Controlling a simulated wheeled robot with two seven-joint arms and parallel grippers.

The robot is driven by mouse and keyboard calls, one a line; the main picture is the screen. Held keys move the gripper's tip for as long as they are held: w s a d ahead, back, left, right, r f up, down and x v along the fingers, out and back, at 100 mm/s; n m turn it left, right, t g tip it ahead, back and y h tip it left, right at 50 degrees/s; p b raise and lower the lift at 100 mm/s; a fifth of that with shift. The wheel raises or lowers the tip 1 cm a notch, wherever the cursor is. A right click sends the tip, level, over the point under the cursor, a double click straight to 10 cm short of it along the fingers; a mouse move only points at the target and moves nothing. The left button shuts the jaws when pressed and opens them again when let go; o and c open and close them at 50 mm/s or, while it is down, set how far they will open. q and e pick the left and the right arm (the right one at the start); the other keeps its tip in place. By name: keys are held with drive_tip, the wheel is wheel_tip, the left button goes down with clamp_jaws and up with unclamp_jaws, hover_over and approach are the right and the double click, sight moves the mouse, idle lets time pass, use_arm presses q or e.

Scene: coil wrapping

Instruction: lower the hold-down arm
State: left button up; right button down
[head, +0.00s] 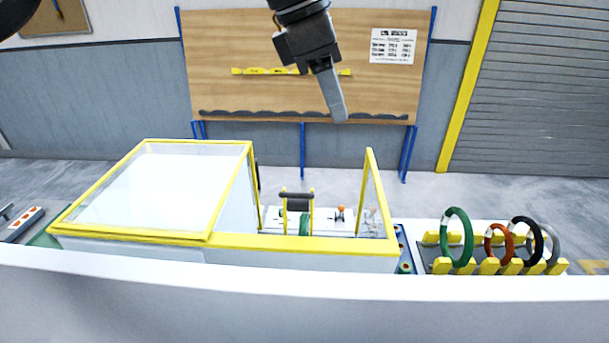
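The wrapping machine has a white body with yellow-edged guards (330,246). Inside its opening, a dark padded bar between two yellow uprights (297,195) looks like the hold-down arm; how far it is raised is hard to tell. Part of a green coil (305,224) shows just below the bar. A small orange knob (341,209) stands to the right of it. My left gripper (338,113) hangs from the top of the head view, in the picture well above the machine opening and touching nothing visible. Its fingers overlap from this side, so their gap is hidden. My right gripper is out of view.
A clear yellow-framed cover (152,188) lies left of the opening and a narrow clear panel (371,198) stands at its right. A rack (487,267) at the right holds several coils: green, orange, black and grey. A wooden board (230,60) stands behind.

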sight(296, 193)
use_arm(q)
drive_tip(key=a+f+y, duration=0.1)
drive_tip(key=f, duration=0.4)
drive_tip(key=w+a+f+y, duration=0.1)
drive_tip(key=a+f, duration=0.1)
drive_tip(key=f, duration=0.4)
drive_tip(key=w+a+f+y+p, duration=0.1)
drive_tip(key=a+f+y, duration=0.1)
drive_tip(key=f, duration=0.3)
drive_tip(key=shift+a+f+m, duration=0.25)
drive_tip(key=shift+f+m, duration=0.1)
drive_tip(key=shift+m, duration=0.05)
clamp_jaws()
